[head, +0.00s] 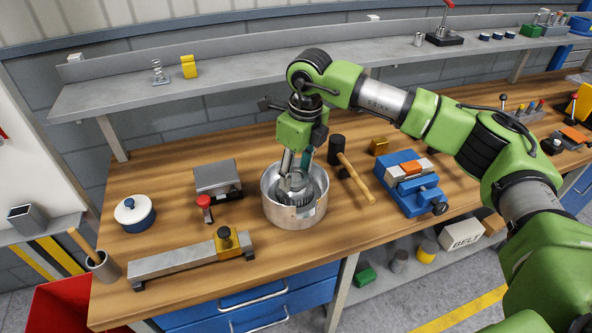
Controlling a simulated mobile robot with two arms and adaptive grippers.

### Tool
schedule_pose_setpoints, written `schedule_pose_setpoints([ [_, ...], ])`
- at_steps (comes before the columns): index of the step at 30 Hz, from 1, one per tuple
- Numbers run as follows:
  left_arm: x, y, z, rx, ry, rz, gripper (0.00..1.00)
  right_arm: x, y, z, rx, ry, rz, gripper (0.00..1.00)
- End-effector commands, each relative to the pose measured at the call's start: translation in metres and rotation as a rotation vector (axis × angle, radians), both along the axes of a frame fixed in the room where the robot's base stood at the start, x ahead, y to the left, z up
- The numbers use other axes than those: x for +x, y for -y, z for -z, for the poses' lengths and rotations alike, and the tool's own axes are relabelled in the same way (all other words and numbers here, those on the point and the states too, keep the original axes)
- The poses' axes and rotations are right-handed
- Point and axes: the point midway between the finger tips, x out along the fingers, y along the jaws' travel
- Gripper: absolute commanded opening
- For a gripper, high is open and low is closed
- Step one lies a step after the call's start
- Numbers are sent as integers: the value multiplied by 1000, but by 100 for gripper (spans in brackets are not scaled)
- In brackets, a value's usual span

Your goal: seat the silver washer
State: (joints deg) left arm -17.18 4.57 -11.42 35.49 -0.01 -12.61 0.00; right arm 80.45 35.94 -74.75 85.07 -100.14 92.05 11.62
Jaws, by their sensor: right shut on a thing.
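My right gripper (294,176) reaches down from above into an open round metal housing (292,216) on the wooden bench. It is shut on a small silver piece, which looks like the silver washer (296,184). The fingers and the housing wall hide part of it. Dark toothed or ribbed parts show inside the housing below the fingertips. I cannot tell whether the washer touches them. My left gripper is not in view.
A mallet (355,178) lies close to the right of the housing, with a blue vise (405,182) beyond it. A grey box-like device (217,178), a long metal fixture (186,260) and a blue-and-white pot (134,213) stand left. Bench around them is partly clear.

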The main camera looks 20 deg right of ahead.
Motion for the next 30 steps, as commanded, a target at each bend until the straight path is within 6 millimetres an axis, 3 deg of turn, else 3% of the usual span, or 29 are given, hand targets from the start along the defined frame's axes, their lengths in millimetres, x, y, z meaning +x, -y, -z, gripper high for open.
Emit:
schedule_pose_setpoints([
  [20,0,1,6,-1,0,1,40,0,0,6,1,2,0,18],
  [21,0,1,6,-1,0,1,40,0,0,6,1,2,0,52],
  [23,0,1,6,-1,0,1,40,0,0,6,1,2,0,66],
  [30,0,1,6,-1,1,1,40,0,0,7,1,1,0,66],
])
